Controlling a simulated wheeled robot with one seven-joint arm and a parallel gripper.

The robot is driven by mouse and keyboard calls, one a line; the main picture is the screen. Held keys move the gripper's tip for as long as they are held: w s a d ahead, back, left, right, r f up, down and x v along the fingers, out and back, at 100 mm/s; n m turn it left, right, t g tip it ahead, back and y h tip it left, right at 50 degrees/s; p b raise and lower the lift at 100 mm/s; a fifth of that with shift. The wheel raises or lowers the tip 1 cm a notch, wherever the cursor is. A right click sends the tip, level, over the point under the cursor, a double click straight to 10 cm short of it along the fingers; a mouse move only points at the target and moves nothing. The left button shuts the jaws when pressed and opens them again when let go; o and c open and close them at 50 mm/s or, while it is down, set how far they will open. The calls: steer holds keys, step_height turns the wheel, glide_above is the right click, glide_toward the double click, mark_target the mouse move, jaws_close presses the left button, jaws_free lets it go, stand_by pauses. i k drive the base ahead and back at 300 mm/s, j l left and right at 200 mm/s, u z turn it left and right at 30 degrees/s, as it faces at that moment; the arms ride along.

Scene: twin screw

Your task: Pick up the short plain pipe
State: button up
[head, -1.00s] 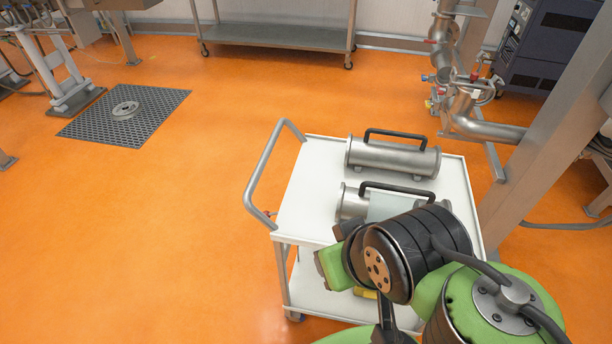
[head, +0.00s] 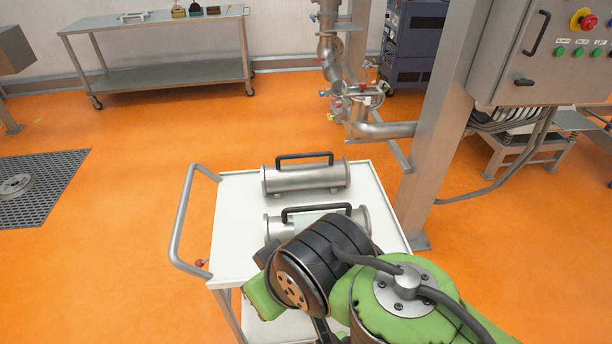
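Two pipes with black handles lie on the white top of a cart (head: 235,215). The far pipe (head: 305,181) is plain steel along its whole length, with a flange at each end, and is fully in view. The near pipe (head: 356,218) has steel ends and a pale, glassy middle section; my arm partly covers it. My green and black arm reaches over the near right part of the cart. My gripper itself is not seen in this view. Nothing touches the far pipe except the cart top.
The cart's push handle (head: 184,220) rises at its left. Steel piping with valves (head: 350,100) and a post (head: 436,130) with a control box (head: 545,60) stand beyond and to the right. A steel table (head: 160,45) is at the back.

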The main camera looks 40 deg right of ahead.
mark_target(332, 174)
steer(key=z, duration=1.15)
